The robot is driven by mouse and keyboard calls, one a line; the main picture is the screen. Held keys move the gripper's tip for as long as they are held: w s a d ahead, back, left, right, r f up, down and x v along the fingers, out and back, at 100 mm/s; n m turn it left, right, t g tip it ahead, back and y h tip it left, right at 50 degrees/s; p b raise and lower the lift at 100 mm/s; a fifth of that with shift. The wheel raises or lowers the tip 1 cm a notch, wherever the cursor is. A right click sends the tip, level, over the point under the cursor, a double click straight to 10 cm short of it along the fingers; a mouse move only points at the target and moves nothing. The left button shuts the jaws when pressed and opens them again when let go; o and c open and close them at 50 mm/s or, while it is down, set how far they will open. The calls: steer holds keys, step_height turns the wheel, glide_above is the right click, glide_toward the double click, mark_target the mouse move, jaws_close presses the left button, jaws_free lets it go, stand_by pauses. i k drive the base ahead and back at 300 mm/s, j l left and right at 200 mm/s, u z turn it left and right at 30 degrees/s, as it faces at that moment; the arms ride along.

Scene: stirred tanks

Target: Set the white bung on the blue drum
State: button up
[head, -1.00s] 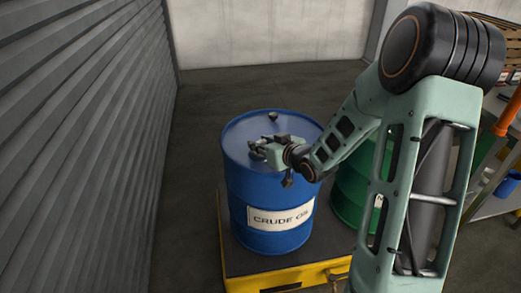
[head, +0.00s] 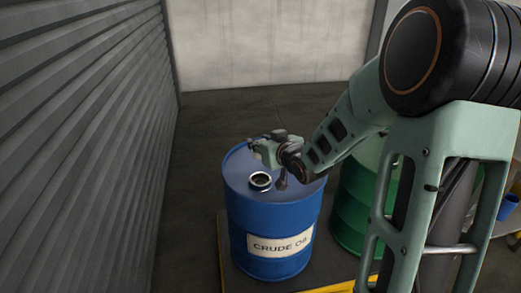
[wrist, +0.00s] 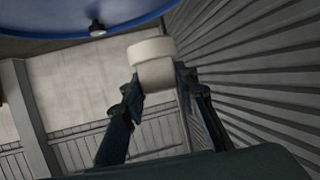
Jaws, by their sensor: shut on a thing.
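The white bung (wrist: 152,62) is a pale, thick round plug, held between the fingertips of my gripper (wrist: 157,82) in the wrist view. In the head view my gripper (head: 260,146) is over the far part of the blue drum's top; I cannot make out the bung clearly there. The blue drum (head: 272,228) stands upright with a "CRUDE OIL" label. A dark-ringed opening (head: 260,181) shows on its top, near and below the gripper in the picture. In the wrist view the drum's blue edge (wrist: 60,36) fills the top left, with a small metal fitting (wrist: 97,28).
A green drum (head: 352,212) stands to the right of the blue drum, partly behind my arm. Both are on a dark platform with a yellow edge (head: 338,288). A ribbed grey wall (head: 80,130) rises at the left. Floor behind the drum is clear.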

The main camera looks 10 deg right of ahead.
mark_target(247, 157)
steer(key=i+j+z, duration=0.15)
steer(key=j+z, duration=0.25)
steer(key=i+j+z, duration=0.1)
steer(key=j+z, duration=0.25)
steer(key=j, duration=0.2)
steer(key=j+z, duration=0.4)
steer(key=j, duration=0.1)
